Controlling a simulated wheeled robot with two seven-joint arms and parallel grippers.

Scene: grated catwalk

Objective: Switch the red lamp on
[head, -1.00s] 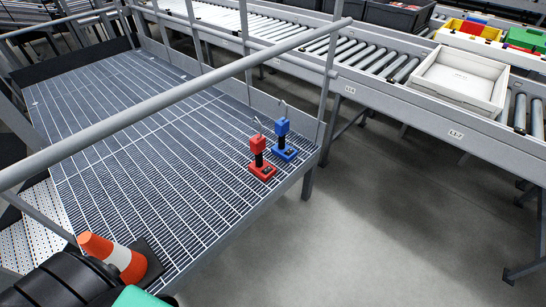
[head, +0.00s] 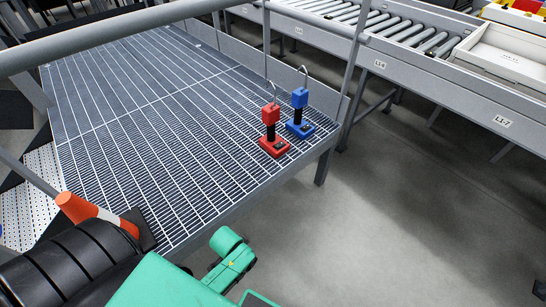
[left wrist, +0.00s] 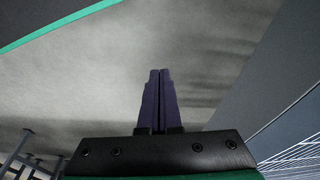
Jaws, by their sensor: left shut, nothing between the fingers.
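The red lamp (head: 271,130) stands upright on the grated catwalk (head: 150,115), near its right-hand corner. It has a square red base, a dark stem, a red head and a thin hook on top. A dark patch shows on its base; whether it is lit I cannot tell. A similar blue lamp (head: 300,115) stands just behind it to the right. My left gripper (left wrist: 159,75) shows in the left wrist view, shut and empty, with bare grey floor behind it. It is away from both lamps. My right gripper is not in view.
A grey railing (head: 130,28) crosses above the catwalk, with a post (head: 355,70) right of the lamps. An orange and white cone (head: 95,213) lies tilted at the near left. A roller conveyor (head: 400,30) with a white tray (head: 500,50) runs behind. Floor at right is clear.

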